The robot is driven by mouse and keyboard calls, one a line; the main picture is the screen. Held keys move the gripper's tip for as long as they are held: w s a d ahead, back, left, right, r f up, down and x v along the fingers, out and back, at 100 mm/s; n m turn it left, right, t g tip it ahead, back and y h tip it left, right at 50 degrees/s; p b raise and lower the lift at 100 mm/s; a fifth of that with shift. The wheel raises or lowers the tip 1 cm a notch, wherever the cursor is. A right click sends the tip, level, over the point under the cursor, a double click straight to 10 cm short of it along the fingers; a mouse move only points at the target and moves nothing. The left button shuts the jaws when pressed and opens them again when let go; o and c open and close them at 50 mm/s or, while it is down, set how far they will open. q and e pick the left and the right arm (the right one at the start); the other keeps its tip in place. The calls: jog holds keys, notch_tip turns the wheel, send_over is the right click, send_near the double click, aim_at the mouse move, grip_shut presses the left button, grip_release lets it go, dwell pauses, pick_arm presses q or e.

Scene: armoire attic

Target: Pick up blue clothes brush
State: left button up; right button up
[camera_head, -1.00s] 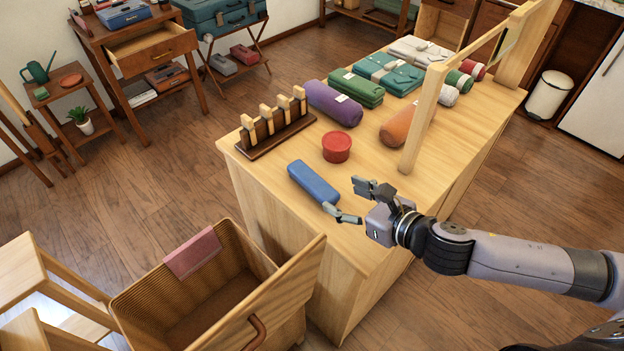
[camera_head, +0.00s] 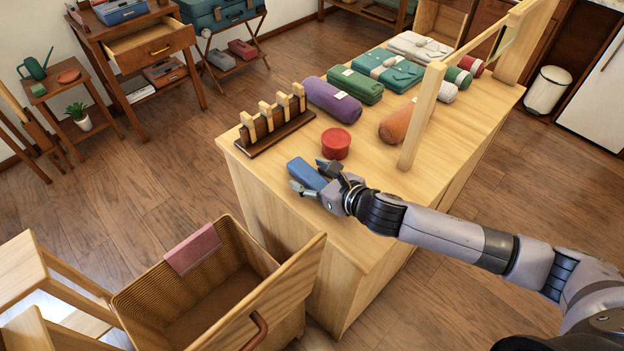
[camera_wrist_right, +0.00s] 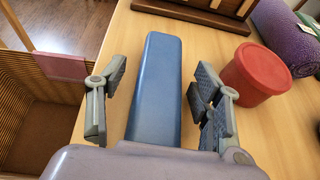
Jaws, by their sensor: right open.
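The blue clothes brush (camera_head: 307,174) lies on the wooden table (camera_head: 365,225) near its left edge. It also shows in the right wrist view as a long blue block (camera_wrist_right: 157,85). My right gripper (camera_head: 313,181) is open, with one finger on each side of the brush. In the right wrist view the fingers (camera_wrist_right: 160,105) stand apart from the brush, with gaps on both sides. My gripper hides the near end of the brush. My left gripper is not in view.
A red round tin (camera_head: 335,144) stands close beside the right finger. A dark wooden rack (camera_head: 276,128) stands behind the brush. Rolled purple cloth (camera_head: 333,101) and orange cloth (camera_head: 396,126) lie further back. A wicker hamper (camera_head: 135,300) stands below the table's left edge.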

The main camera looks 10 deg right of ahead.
jog(key=shift+c, duration=0.4)
jog(key=c, duration=1.2)
